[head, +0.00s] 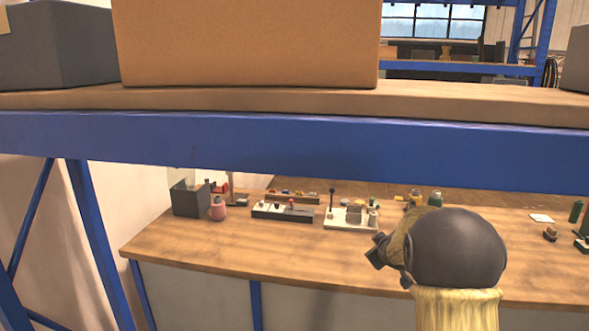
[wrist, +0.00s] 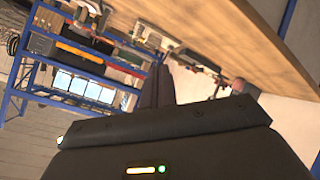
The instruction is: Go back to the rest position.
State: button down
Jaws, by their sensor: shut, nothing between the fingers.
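My gripper (head: 377,251) is at the end of my raised arm in the head view, in front of the wooden workbench (head: 290,252). It points left, with the dark round joint of my arm to its right. In the wrist view my gripper (wrist: 155,88) shows as dark fingers close together above the dark wrist housing. They are shut with nothing between them. The wrist view is strongly tilted. A wooden surface (wrist: 230,35) fills its upper right, apart from the fingers as far as I can see.
A blue shelf beam (head: 250,140) with a cardboard box (head: 245,40) crosses the head view. On the bench stand a dark box (head: 188,198), a pink bottle (head: 218,208), a black device (head: 283,212) and a white-based device (head: 351,217). The bench's front middle is clear.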

jog(key=s+a+f+m+g+p, duration=0.1)
jog(key=s+a+m+g, duration=0.1)
jog(key=s, duration=0.9)
jog(key=s+a+f+m+g+p, duration=0.1)
jog(key=s+a+g, duration=0.3)
jog(key=s, duration=0.8)
jog(key=s+a+f+m+g+y+p, duration=0.1)
jog(key=s+a+f+m+g, duration=0.1)
jog(key=s, duration=1)
jog(key=shift+a+m+g+p, duration=0.35)
jog(key=shift+a+m+g, duration=0.05)
jog(key=shift+m, duration=0.5)
